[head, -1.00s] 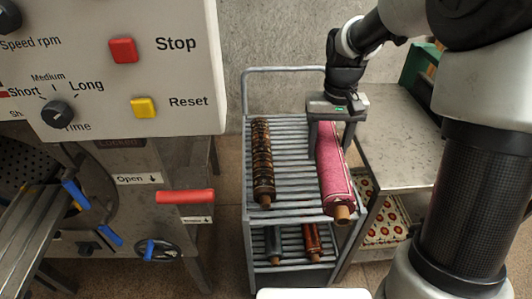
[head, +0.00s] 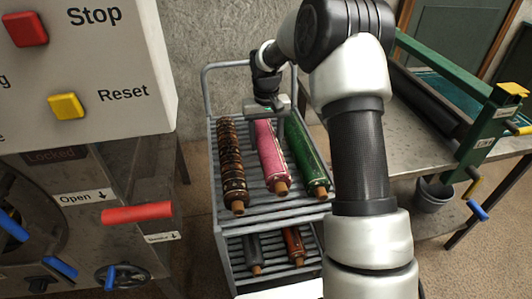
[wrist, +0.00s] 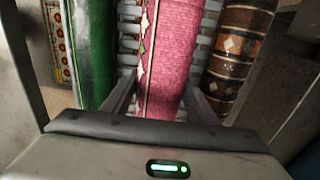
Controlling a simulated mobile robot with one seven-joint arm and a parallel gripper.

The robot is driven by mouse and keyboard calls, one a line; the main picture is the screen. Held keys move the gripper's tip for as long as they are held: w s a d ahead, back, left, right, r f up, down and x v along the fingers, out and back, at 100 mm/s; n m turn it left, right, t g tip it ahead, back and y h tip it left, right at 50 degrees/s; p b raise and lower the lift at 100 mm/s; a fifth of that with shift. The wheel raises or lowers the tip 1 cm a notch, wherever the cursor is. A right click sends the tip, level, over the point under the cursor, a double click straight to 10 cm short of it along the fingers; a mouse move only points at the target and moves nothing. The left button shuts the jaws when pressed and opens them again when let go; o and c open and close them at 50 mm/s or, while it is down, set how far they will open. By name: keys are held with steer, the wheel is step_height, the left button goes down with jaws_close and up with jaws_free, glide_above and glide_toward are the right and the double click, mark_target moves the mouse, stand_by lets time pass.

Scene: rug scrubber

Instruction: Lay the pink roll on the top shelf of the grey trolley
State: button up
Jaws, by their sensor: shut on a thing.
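The pink roll (head: 271,153) lies lengthwise over the slatted top shelf of the grey trolley (head: 257,206), between a brown patterned roll (head: 231,165) on the left and a green roll (head: 307,158) on the right. My gripper (head: 265,112) is shut on the pink roll near its far end. In the wrist view the pink roll (wrist: 172,45) runs between the two fingers, with the green roll (wrist: 91,50) left and the brown roll (wrist: 237,50) right. The pink roll is level with its neighbours; whether it touches the slats is not clear.
Dark and reddish-brown rolls (head: 294,246) lie on the lower shelf. A machine with Stop and Reset buttons (head: 67,106) stands at left. A metal table (head: 405,150) with a green-framed roller stands close at right, with a grey bucket (head: 433,194) on its lower shelf.

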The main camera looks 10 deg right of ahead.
steer(key=shift+f+b, duration=0.5)
steer(key=shift+f, duration=1.6)
steer(key=shift+f, duration=0.15)
steer(key=o, duration=1.6)
steer(key=shift+o, duration=0.2)
